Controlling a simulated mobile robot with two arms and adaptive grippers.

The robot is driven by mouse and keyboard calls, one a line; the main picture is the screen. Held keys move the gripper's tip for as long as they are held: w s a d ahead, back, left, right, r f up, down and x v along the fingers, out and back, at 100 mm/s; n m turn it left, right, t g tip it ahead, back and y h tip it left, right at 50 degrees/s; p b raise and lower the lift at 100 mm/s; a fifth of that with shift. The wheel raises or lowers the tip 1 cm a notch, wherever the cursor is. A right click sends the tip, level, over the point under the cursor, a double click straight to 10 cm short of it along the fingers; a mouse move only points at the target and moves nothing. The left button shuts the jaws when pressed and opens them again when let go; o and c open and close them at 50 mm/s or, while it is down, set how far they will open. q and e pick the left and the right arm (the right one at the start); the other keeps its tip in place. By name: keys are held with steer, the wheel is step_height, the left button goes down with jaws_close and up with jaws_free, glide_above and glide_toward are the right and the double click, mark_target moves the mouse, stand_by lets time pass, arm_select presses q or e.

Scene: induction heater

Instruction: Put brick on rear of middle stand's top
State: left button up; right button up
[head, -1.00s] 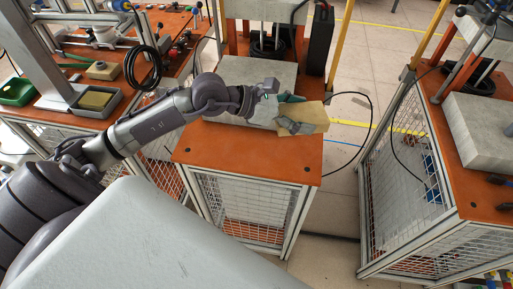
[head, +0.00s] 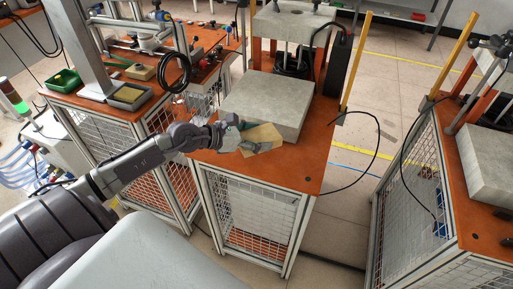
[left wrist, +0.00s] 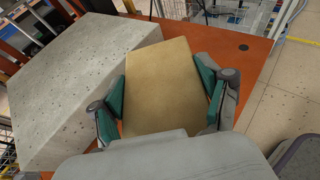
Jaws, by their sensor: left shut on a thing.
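The brick (head: 264,137) is a tan, flat rectangular block. My left gripper (head: 247,138) is shut on it. In the left wrist view, the green-padded fingers of the gripper (left wrist: 162,78) press the two sides of the brick (left wrist: 158,95). The middle stand's orange top (head: 298,163) lies under the brick, which shows near its front part. I cannot tell how far above the top the brick is. A large grey stone slab (head: 262,103) lies on the top, just behind the brick in the head view. My right gripper is not in view.
A press frame with a black coil (head: 292,62) and a black box (head: 336,62) stand at the rear of the middle stand. A yellow post (head: 357,62) rises at its right. Other stands are at left and right. Bare orange top shows right of the brick.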

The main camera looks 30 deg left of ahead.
arm_select(q)
steer(key=shift+w+a+f, duration=0.15)
steer(key=shift+a+f, duration=0.05)
steer(key=shift+a, duration=0.15)
steer(key=shift+f, duration=2.05)
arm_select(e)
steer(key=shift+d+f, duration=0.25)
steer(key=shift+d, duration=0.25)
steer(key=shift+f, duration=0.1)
arm_select(q)
steer(key=o, duration=0.9)
steer(key=shift+f+b, duration=0.2)
steer(key=shift+b, duration=0.1)
steer(key=o, duration=0.4)
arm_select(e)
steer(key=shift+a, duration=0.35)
